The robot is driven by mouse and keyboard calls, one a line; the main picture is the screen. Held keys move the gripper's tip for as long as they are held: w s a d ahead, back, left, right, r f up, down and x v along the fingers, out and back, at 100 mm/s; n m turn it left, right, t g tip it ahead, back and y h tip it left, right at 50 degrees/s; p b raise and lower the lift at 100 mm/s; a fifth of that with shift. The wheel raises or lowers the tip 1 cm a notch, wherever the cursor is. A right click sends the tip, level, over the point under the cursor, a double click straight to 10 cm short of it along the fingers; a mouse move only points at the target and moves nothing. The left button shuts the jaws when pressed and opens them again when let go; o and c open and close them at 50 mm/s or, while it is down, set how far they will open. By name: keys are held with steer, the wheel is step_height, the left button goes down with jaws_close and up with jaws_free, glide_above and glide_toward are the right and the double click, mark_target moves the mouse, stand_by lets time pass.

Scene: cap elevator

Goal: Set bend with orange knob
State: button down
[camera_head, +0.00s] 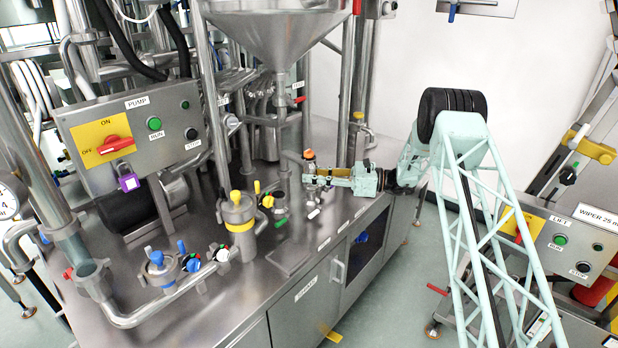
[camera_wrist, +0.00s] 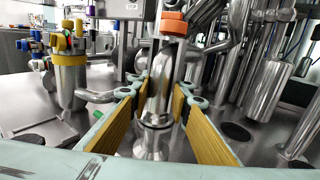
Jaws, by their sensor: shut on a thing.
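The steel bend (camera_wrist: 160,95) with its orange knob (camera_wrist: 173,23) stands upright in the middle of the wrist view. The orange knob shows small in the head view (camera_head: 309,154), just beyond my gripper (camera_head: 310,176). My gripper (camera_wrist: 164,92) is shut on the bend, with one yellow-padded finger on each side of it. The bend's lower end is at a flared steel fitting (camera_wrist: 152,146) on the bench; I cannot tell whether they are joined. In the head view my gripper hides most of the bend.
A steel canister with a yellow band (camera_head: 238,215) stands on the steel bench (camera_head: 250,290), with small coloured valves (camera_head: 280,221) nearby. A funnel hopper (camera_head: 275,35) and its pipes rise behind the bend. The PUMP panel (camera_head: 135,130) is at the left. Bench front is partly bare.

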steer(key=shift+w, duration=0.1)
steer(key=c, duration=2.4)
jaws_free()
steer(key=shift+d, duration=0.1)
steer(key=s+d, duration=0.1)
steer(key=d, duration=1)
steer(key=shift+s+d, duration=0.35)
steer(key=shift+d, duration=0.05)
